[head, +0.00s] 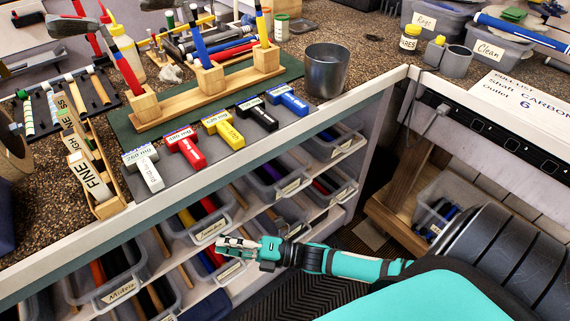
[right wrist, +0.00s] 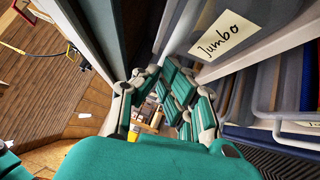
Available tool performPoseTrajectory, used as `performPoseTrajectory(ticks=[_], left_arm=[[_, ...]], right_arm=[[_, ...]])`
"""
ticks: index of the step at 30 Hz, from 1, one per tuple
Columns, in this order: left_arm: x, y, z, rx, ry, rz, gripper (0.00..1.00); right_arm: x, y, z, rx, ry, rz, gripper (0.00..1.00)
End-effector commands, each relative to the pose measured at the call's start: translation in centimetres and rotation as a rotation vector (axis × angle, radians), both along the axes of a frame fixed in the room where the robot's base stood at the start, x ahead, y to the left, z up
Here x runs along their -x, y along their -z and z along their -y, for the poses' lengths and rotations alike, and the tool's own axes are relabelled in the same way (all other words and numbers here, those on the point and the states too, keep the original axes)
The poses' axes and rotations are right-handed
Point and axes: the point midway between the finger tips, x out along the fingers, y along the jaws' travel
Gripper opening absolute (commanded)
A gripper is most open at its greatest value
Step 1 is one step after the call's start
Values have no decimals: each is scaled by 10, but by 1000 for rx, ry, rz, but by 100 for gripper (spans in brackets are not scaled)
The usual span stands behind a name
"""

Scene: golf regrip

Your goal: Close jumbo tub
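A label reading Jumbo (right wrist: 222,34) shows on a tub front in the right wrist view, at upper right and close to my right gripper. In the head view a clear tub (head: 196,234) with coloured grips inside sits on the shelf just left of that gripper; its small label looks like Jumbo, and it seems to stick out past the shelf edge. My right gripper (head: 234,246) is in front of the shelves, empty. In the right wrist view its fingers (right wrist: 152,106) stand apart with a gap between them. Contact with the tub cannot be told. My left gripper is not in view.
A tub labelled Midsize (head: 118,292) is at lower left. More tubs (head: 328,190) fill the shelves. A wooden shelf (head: 398,222) stands to the right; the dark floor mat between is mostly clear.

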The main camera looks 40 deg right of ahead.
Motion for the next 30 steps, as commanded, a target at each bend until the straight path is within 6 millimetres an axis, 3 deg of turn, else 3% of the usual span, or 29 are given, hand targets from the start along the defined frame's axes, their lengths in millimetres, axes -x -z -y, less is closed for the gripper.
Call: performPoseTrajectory(ticks=[5,18,30], left_arm=[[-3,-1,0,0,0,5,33],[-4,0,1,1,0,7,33],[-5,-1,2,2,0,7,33]], right_arm=[[8,0,15,0,7,4,0],[69,14,76,2,1,-1,0],[81,18,89,0,5,-6,0]])
